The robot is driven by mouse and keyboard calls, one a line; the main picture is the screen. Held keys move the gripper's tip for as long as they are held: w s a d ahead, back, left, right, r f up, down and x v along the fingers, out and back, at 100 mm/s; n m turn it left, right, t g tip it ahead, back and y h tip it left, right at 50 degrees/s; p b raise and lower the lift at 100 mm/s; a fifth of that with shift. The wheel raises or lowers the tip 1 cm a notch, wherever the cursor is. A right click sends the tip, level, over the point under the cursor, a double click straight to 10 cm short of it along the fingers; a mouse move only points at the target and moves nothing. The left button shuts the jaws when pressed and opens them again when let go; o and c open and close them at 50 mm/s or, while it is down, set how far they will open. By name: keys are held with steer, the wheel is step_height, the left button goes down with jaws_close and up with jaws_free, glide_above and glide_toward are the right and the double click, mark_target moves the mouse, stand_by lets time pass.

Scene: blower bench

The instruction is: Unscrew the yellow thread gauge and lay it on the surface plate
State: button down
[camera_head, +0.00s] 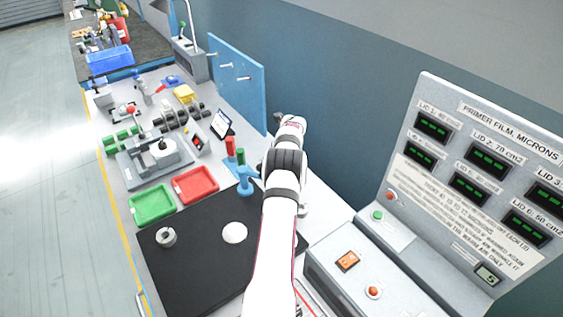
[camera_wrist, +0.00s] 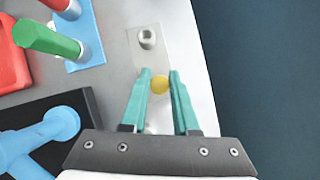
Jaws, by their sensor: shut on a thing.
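The yellow thread gauge (camera_wrist: 160,85) shows as a small round yellow end between the two teal fingers of my gripper (camera_wrist: 160,76) in the wrist view. The fingers are shut on it, one at each side. It is over or beside a pale plate; whether it is still in a thread cannot be told. The head view shows neither gauge nor fingers; my arm covers them. The black surface plate (camera_head: 200,277) lies left of my arm, bearing a grey metal ring (camera_head: 166,237) and a white disc (camera_head: 234,232).
A pale plate with a metal socket (camera_wrist: 147,38) is just beyond my fingertips. Red and green handles (camera_wrist: 48,40) stand on a blue base at left. Red (camera_head: 195,185) and green (camera_head: 152,205) trays lie beyond the black plate. A display console (camera_head: 470,190) stands right.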

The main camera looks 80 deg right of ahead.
steer(key=n+t, duration=0.1)
steer(key=n, duration=0.1)
steer(key=shift+s+f+n+y, duration=0.1)
steer(key=shift+n+y, duration=0.3)
steer(key=shift+n+t+y, duration=0.3)
steer(key=shift+n+t, duration=0.1)
steer(key=shift+n, duration=0.5)
steer(key=c, duration=1)
jaws_free()
steer(key=shift+o, duration=0.2)
steer(key=shift+a+m+g, duration=0.1)
steer(key=shift+m+g, duration=0.4)
steer(key=shift+m, duration=0.5)
steer(key=m+g+h, duration=0.1)
steer(key=m, duration=0.1)
steer(key=shift+m, duration=0.3)
jaws_close()
